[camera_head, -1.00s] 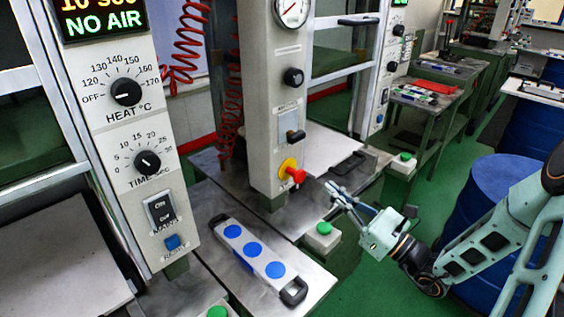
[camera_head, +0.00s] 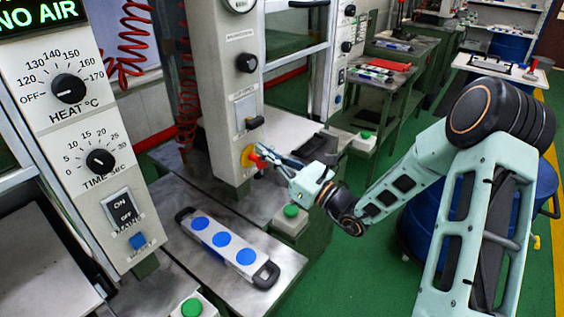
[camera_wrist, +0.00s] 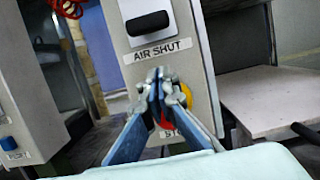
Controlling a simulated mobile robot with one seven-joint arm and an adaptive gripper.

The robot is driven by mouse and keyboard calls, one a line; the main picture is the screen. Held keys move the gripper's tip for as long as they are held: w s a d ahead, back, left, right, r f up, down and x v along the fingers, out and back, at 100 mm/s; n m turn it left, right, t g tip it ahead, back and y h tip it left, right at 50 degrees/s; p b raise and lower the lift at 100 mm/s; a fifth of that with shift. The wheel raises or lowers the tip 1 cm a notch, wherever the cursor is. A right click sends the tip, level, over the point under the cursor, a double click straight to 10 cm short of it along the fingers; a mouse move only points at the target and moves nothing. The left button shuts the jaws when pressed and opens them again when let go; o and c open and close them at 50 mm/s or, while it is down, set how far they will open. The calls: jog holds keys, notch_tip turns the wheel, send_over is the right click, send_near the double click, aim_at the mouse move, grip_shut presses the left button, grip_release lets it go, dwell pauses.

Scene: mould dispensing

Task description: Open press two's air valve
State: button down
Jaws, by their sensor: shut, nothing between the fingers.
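The air valve is a black handle (camera_head: 255,122) on the pale panel of the middle column. In the wrist view this black handle (camera_wrist: 148,24) lies level above a label reading "AIR SHUT" (camera_wrist: 157,50). My gripper (camera_head: 260,154) is shut and empty, in front of the lower part of the panel. In the wrist view my gripper's fingertips (camera_wrist: 160,80) are together, below the label and below the handle. A red stop button on a yellow plate (camera_wrist: 184,96) is partly hidden behind the fingers. I cannot tell whether the fingers touch it.
The left panel's display (camera_head: 45,14) reads "NO AIR". A black knob (camera_head: 247,63) sits above the valve. A green button (camera_head: 291,211) stands on a box below my gripper. A white mould with blue discs (camera_head: 221,240) lies on the bench. A blue drum (camera_head: 425,215) stands behind my arm.

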jog(key=shift+d+r+p, duration=0.1)
jog(key=shift+r+p, duration=0.2)
jog(key=shift+r, duration=1.65)
notch_tip(320, 180, up, 5)
jog(key=p, duration=0.3)
jog(key=shift+f+p, duration=0.15)
jog(key=shift+p, duration=0.25)
jog(key=s+d+f+b, duration=0.3)
jog(key=s+d+f, duration=0.3)
jog(key=d, duration=0.1)
jog(key=shift+d+f, duration=0.35)
